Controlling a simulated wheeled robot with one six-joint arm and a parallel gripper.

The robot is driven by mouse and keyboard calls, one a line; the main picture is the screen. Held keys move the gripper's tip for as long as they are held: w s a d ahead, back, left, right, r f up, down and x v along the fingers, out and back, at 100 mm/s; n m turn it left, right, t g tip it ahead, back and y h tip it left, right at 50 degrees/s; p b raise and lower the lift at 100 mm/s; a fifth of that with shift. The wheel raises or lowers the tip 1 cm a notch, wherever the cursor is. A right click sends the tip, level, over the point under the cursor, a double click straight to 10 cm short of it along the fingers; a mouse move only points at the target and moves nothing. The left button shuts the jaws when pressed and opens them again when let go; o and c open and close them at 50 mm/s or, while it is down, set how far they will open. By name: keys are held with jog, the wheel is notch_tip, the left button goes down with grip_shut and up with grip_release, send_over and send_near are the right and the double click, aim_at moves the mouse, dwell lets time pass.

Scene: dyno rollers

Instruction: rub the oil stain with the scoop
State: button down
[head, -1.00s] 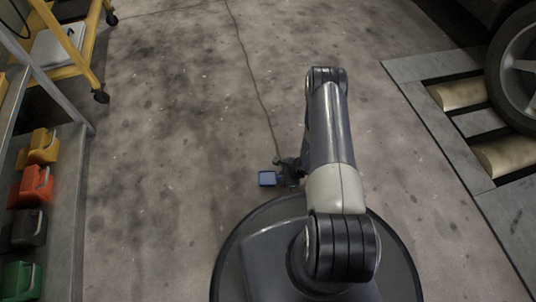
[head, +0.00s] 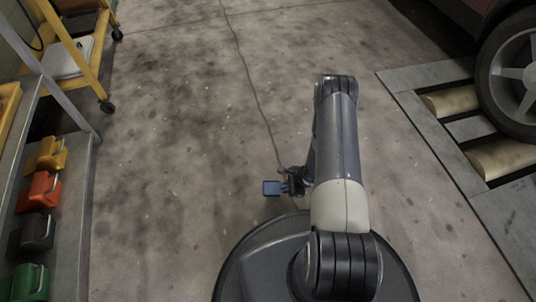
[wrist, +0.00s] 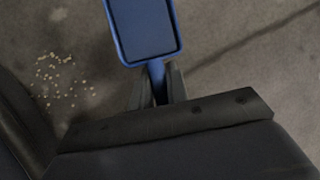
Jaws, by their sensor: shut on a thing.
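A blue scoop (head: 272,187) with a flat, rectangular pan is in my gripper (head: 294,183), low in front of my base. In the wrist view the scoop (wrist: 143,28) points away from my gripper (wrist: 157,90), its handle between the shut fingers. I cannot tell whether the pan touches the floor. Light granules (wrist: 62,80) lie scattered on the floor left of the scoop in the wrist view. Several dark patches mark the concrete; a broad one (head: 135,180) lies left of the scoop in the head view. I cannot tell which is the oil stain.
A grey shelf (head: 88,165) with yellow, red, black and green containers stands at left. A yellow wheeled cart (head: 97,80) is beyond it. At right are a roller plate (head: 440,150) and a car wheel (head: 518,75). The floor between is open, with a thin dark line crossing it.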

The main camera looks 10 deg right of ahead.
jog(key=shift+r+p, duration=0.75)
jog(key=shift+r, duration=0.95)
